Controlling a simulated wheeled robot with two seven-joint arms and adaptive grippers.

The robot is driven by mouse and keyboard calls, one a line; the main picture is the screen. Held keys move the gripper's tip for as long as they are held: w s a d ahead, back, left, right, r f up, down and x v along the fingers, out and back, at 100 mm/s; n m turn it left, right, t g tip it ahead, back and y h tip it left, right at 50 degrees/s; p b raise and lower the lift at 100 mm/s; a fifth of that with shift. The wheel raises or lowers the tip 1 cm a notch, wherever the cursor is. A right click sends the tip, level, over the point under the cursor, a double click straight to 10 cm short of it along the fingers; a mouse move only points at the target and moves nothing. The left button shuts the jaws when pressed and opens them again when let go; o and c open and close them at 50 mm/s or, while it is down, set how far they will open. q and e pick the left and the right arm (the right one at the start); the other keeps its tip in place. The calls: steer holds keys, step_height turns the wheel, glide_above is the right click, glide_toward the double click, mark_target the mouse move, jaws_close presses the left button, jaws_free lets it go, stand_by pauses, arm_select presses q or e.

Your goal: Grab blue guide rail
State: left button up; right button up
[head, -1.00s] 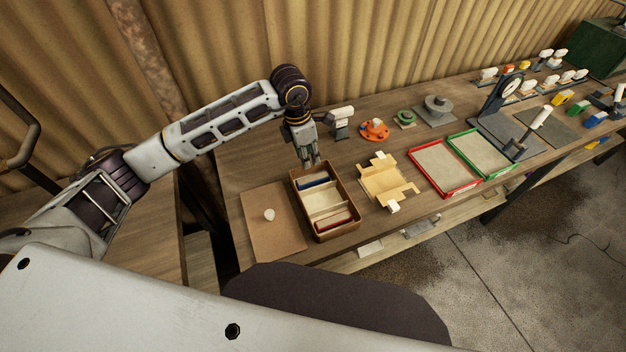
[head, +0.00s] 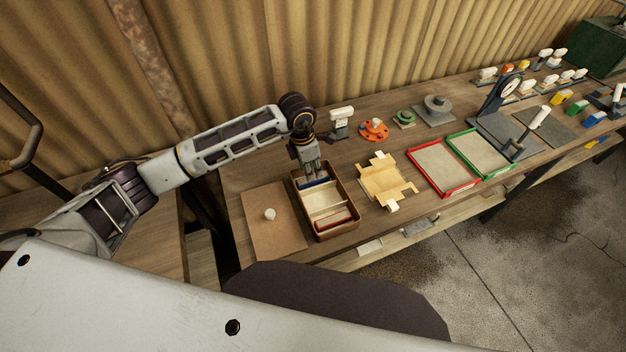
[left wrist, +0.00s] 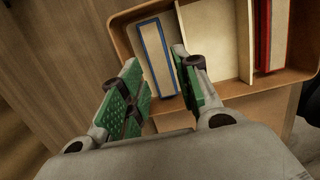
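The blue guide rail (head: 316,183) lies in the far compartment of a brown divided box (head: 338,237). In the left wrist view the blue guide rail (left wrist: 144,36) shows as a blue edge around a cream middle, close to the box wall. My left gripper (head: 311,176) points down over that compartment. In the left wrist view my left gripper (left wrist: 162,90) is open, its green-padded fingers apart with the rail's near end between them in the picture. I cannot tell whether either finger touches the rail. My right gripper is in neither view.
A red rail (head: 333,223) lies in the box's near compartment. A brown board with a white knob (head: 269,214) is left of the box; a tan folded carton (head: 384,180) is right of it. Red (head: 470,184) and green (head: 512,169) trays stand farther right.

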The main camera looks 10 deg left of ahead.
arm_select(q)
steer(key=shift+w+d+f+p, duration=0.1)
steer(key=shift+f+p, duration=0.6)
steer(key=shift+f, duration=1.1)
steer(key=shift+w+d+f, duration=0.1)
steer(key=shift+f, duration=0.65)
jaws_close()
